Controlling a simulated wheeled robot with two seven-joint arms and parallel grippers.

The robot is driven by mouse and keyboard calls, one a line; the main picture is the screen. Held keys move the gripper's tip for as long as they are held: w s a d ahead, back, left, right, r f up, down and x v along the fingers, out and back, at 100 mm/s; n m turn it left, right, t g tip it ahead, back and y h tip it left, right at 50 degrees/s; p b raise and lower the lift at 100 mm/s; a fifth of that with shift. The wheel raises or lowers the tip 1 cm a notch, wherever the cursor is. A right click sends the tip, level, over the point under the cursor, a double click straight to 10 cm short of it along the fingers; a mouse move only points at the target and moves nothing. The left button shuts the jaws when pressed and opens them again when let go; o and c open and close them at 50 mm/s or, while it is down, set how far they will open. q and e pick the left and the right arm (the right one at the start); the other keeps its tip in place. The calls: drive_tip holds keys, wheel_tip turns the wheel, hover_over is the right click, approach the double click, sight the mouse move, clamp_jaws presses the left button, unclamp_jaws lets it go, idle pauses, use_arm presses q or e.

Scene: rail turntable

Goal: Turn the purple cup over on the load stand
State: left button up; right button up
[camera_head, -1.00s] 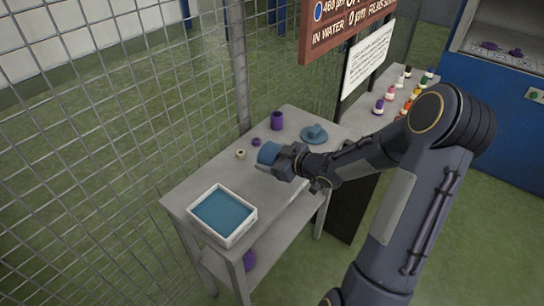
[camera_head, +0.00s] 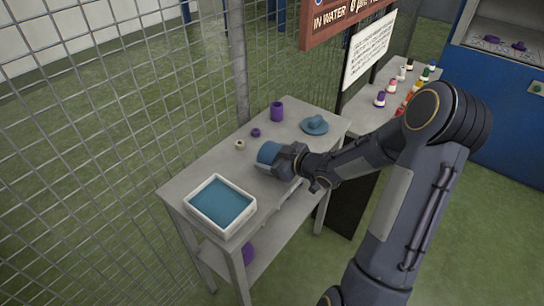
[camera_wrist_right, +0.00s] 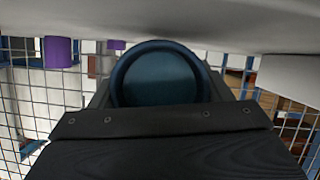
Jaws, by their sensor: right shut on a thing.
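The purple cup (camera_head: 277,111) stands near the back edge of the grey load stand (camera_head: 196,178), apart from my grippers. It also shows in the right wrist view (camera_wrist_right: 58,52), where the stand top (camera_wrist_right: 190,18) is at the upper edge. My right gripper (camera_head: 284,160) is shut on a blue cup (camera_head: 267,153), not the purple one, close over the middle of the stand. The blue cup's round end (camera_wrist_right: 157,75) faces the wrist camera. I cannot tell whether it touches the stand. My left gripper is not in view.
A white tray with a blue inside (camera_head: 250,211) sits at the stand's front. A small purple ring (camera_head: 255,132) and a cream ring (camera_head: 239,145) lie near the purple cup. A blue saucer (camera_head: 303,125) bears a blue piece (camera_head: 314,122). Wire fence (camera_head: 120,120) runs behind.

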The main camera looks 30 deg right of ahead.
drive_tip(key=shift+f+b, duration=0.3)
drive_tip(key=shift+f, duration=0.1)
drive_tip(key=o, duration=1.2)
drive_tip(key=shift+o, duration=0.2)
drive_tip(key=p+v, duration=0.1)
drive_tip(key=v, duration=0.7)
drive_tip(key=shift+w, duration=0.1)
drive_tip(key=shift+r, duration=0.1)
drive_tip(key=s+r+m+g+h+p, duration=0.35)
drive_tip(key=s+r+m+h, duration=0.35)
drive_tip(key=r, duration=0.4)
drive_tip(key=s+a+r+g+y+p, duration=0.1)
drive_tip(key=s+a+g+y, duration=0.3)
drive_tip(key=s+a, duration=1)
drive_tip(key=s+y, duration=0.1)
drive_tip(key=y, duration=0.1)
drive_tip(key=shift+s+y+p, duration=0.2)
drive_tip(key=shift+y+p, duration=0.1)
drive_tip(key=shift+p, duration=0.05)
